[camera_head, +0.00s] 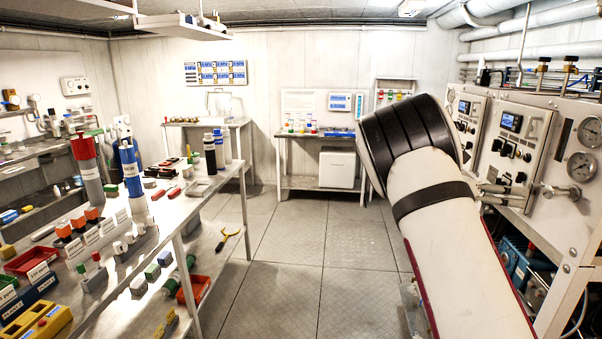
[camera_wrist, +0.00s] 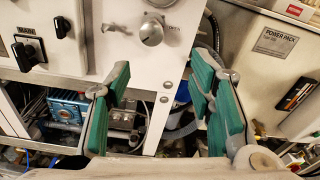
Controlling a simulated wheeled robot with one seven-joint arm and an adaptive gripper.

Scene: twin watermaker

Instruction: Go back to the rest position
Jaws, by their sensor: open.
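My gripper (camera_wrist: 160,110) shows in the wrist view, with its two green-padded fingers spread apart and nothing between them. It faces the lower part of a white control panel (camera_wrist: 120,60), which has a round silver knob (camera_wrist: 151,31) and black switches (camera_wrist: 28,53). The fingers appear apart from the panel, though the exact gap is hard to judge. In the head view my arm rises at the right, in front of the panel stand, and hides part of it; the gripper itself is not visible there.
The panel stand with gauges (camera_head: 582,166) is close on the right. A long workbench (camera_head: 176,212) with bottles and bins runs along the left. A back table (camera_head: 318,136) stands at the far wall.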

